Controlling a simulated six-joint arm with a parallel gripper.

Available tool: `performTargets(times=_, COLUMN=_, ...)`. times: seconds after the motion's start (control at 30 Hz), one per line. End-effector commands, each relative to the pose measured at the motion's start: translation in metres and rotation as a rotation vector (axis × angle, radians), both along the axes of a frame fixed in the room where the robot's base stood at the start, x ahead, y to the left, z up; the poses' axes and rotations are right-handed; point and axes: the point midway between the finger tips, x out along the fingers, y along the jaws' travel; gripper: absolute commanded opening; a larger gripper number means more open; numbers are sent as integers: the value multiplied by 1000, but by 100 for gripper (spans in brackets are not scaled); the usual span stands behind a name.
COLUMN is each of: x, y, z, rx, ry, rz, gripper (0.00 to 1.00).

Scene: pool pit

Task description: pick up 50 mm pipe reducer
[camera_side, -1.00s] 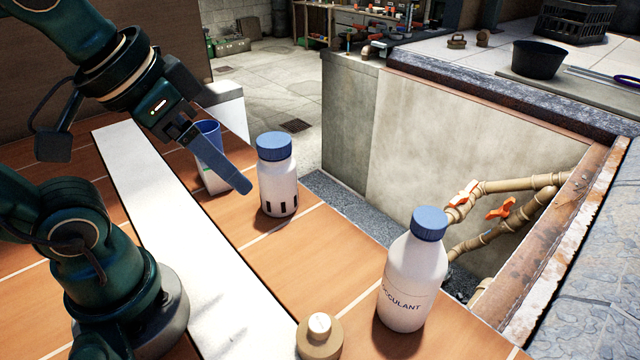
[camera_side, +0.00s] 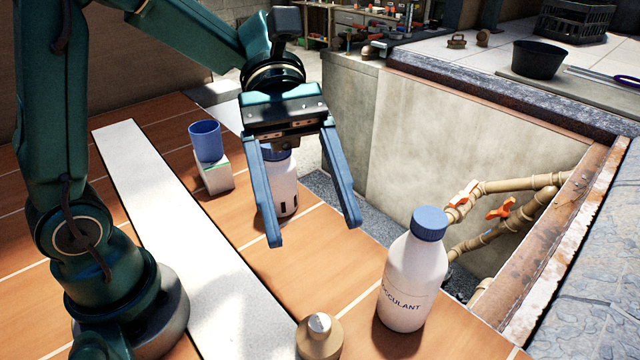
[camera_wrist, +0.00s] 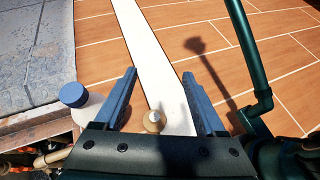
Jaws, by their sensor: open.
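The pipe reducer (camera_side: 319,343) looks like a short tan round piece with a narrower, pale top. It stands on the tiles at the bottom of the side view, by the edge of the white strip. Its lower edge is cut off by the frame. My gripper (camera_side: 315,231) is open and empty, held above and behind the reducer, with its two blue fingers pointing down and wide apart. In the wrist view, my gripper (camera_wrist: 159,74) shows the reducer (camera_wrist: 154,121) between its fingers, nearer the palm than the tips. Nothing touches the reducer.
A flocculant bottle (camera_side: 412,285) with a blue cap stands right of the reducer. Another blue-capped bottle (camera_side: 285,190) is partly hidden behind my fingers. A blue cup (camera_side: 205,142) sits on a white block (camera_side: 216,175). An open pit with pipes (camera_side: 515,185) lies to the right.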

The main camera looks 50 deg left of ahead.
Motion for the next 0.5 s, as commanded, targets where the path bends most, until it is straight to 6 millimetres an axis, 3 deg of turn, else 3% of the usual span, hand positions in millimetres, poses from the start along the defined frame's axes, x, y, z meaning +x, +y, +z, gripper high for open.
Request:
performTargets(times=0.03, x=6, y=-2, z=0, rx=-30, ry=65, rz=30, gripper=73)
performTargets(times=0.2, x=3, y=-2, z=-60, rx=-25, ry=66, rz=26, gripper=73)
performTargets(times=0.5, x=3, y=-2, z=-147, rx=-23, ry=56, rz=23, gripper=73)
